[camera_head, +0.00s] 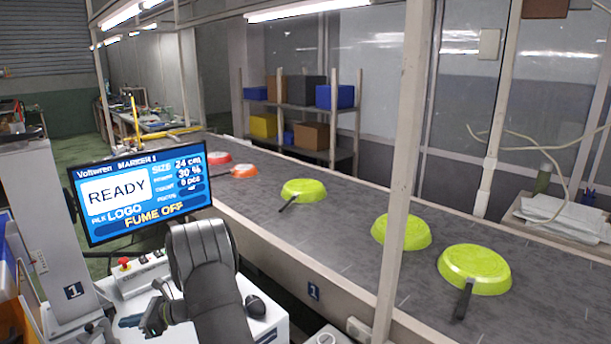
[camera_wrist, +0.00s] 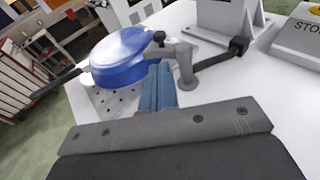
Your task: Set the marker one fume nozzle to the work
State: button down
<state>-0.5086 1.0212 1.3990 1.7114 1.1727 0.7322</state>
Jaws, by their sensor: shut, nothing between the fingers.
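The marker one screen (camera_head: 140,193) reads READY, file LOGO and FUME OFF. In the wrist view a grey jointed pipe on a short post (camera_wrist: 185,68), with a black knob and a black elbow, looks like the fume nozzle. Its end reaches the right edge of an upturned blue pan (camera_wrist: 118,52), whose dark handle points left. A perforated plate (camera_wrist: 112,99) shows below the pan. My gripper (camera_wrist: 158,70) is shut and empty, its blue-grey fingers just below the pipe; whether they touch it I cannot tell. It also shows at lower left in the head view (camera_head: 124,322).
A conveyor (camera_head: 350,240) carries several upturned green pans (camera_head: 475,268) and orange-red pans (camera_head: 243,171). A control box (camera_head: 140,278) with a red button stands below the screen. A box marked STOP (camera_wrist: 302,35) is at the wrist view's upper right. A post (camera_head: 405,150) stands before the conveyor.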

aim_at(92, 327)
jog(key=c, duration=1.9)
grip_release()
jog(key=shift+c, duration=0.2)
jog(key=o, duration=0.6)
jog(key=d, duration=0.1)
jog(key=s+d+f+m+t+y, duration=0.1)
jog(key=d, duration=0.1)
jog(key=d+y, duration=0.1)
jog(key=d, duration=0.1)
jog(key=shift+s+f+m+t, duration=0.3)
jog(key=shift+f+t, duration=0.05)
jog(key=shift+t, duration=0.05)
jog(key=shift+y, duration=0.3)
jog(key=a, duration=1.7)
grip_shut()
